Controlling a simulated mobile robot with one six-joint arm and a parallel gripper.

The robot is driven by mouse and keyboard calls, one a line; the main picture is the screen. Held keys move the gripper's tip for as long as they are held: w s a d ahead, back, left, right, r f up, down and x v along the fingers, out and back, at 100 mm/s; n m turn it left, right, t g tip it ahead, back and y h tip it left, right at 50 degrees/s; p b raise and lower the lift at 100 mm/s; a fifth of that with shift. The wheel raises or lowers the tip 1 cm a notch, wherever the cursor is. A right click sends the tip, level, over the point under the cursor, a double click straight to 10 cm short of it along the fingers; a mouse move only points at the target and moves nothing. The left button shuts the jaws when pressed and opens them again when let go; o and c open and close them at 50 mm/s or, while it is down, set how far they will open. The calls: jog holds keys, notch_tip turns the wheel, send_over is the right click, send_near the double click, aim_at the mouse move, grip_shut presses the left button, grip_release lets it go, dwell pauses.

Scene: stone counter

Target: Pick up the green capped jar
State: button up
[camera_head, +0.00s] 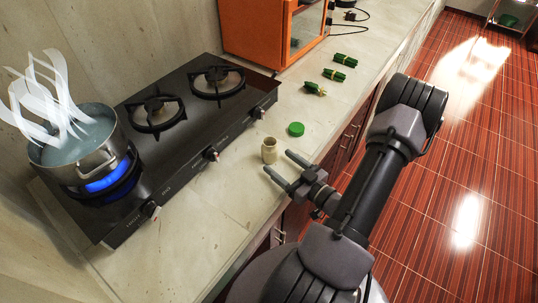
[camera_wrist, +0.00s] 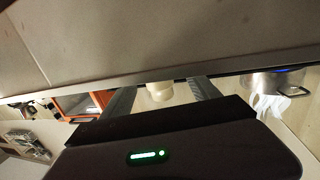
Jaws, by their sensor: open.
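A small beige jar (camera_head: 269,150) stands upright on the counter, right of the stove. No green cap shows on it. A flat, round green lid-like thing (camera_head: 295,129) lies apart from it on the counter, further back to the right. My gripper (camera_head: 277,161) is open and empty at the counter's front edge, its two fingers pointing toward the jar. The jar is just beyond the fingertips. In the wrist view the jar (camera_wrist: 160,91) shows between the two fingers of my gripper (camera_wrist: 162,92), its lower part cut off by the gripper body.
A steaming metal pot (camera_head: 75,140) sits over a blue flame on the black stove (camera_head: 185,135), left of the jar. An orange oven (camera_head: 262,35) stands at the back. Several small green items (camera_head: 334,75) lie on the counter behind the round green thing.

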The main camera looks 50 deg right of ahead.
aim_at(275, 156)
jog(key=w+b, duration=0.1)
jog(key=w, duration=0.3)
jog(key=w+d+b, duration=0.1)
jog(key=w, duration=0.1)
jog(key=shift+b, duration=0.3)
jog(key=shift+d, duration=0.1)
grip_shut()
